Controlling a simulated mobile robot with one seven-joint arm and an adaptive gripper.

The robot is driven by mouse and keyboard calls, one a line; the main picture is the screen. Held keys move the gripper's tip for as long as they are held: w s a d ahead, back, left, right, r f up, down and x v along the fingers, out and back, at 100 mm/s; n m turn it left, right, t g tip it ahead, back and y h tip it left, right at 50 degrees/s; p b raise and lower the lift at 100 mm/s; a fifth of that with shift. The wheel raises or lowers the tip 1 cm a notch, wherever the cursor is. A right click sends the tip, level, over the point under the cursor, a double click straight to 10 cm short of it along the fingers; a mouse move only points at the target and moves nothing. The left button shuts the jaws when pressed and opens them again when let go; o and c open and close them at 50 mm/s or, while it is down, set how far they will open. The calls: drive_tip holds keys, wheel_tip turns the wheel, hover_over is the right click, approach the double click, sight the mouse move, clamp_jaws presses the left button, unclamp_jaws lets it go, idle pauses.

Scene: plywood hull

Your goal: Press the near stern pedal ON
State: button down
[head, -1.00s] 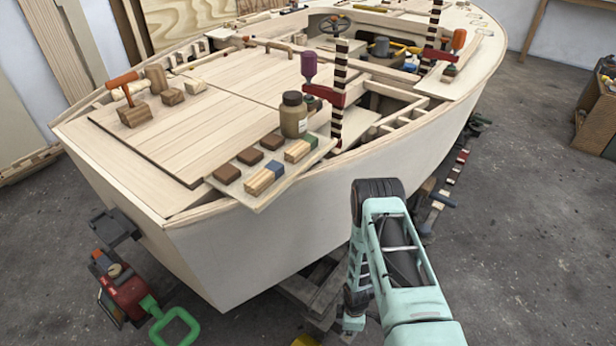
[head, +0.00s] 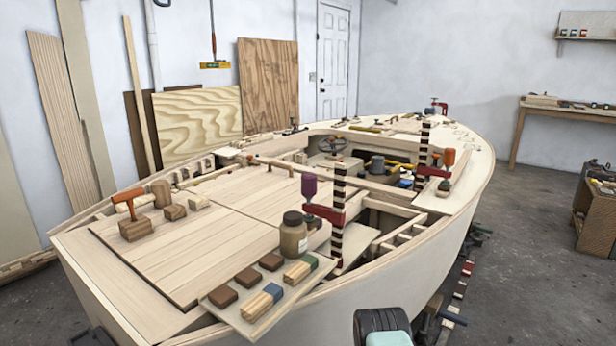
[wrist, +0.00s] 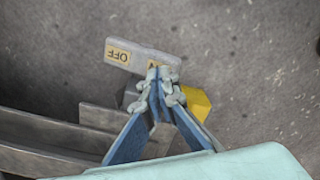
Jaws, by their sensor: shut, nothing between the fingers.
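The stern pedal (wrist: 138,56) shows in the wrist view as a grey rocker plate above the floor. Its left half carries a yellow OFF label (wrist: 118,54). A second yellow label at its right half is mostly hidden behind my fingertips. My gripper (wrist: 160,76) is shut and empty, with its fingertips overlapping the right half of the plate. I cannot tell whether they touch it. A yellow part (wrist: 196,102) shows just right of and behind the fingers. The head view does not show the pedal or my fingers.
Grey beams (wrist: 50,135) lie at the lower left of the wrist view. In the head view, the plywood hull (head: 400,275) fills the middle, with blocks, a jar (head: 293,235) and clamps on its deck. Open floor (head: 540,270) lies to the right.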

drive_tip(key=shift+f+b, duration=1.6)
drive_tip(key=shift+f, duration=0.1)
idle(1.0)
drive_tip(key=shift+r, duration=0.2)
drive_tip(key=shift+r+p, duration=2.45)
drive_tip(key=shift+r, duration=1)
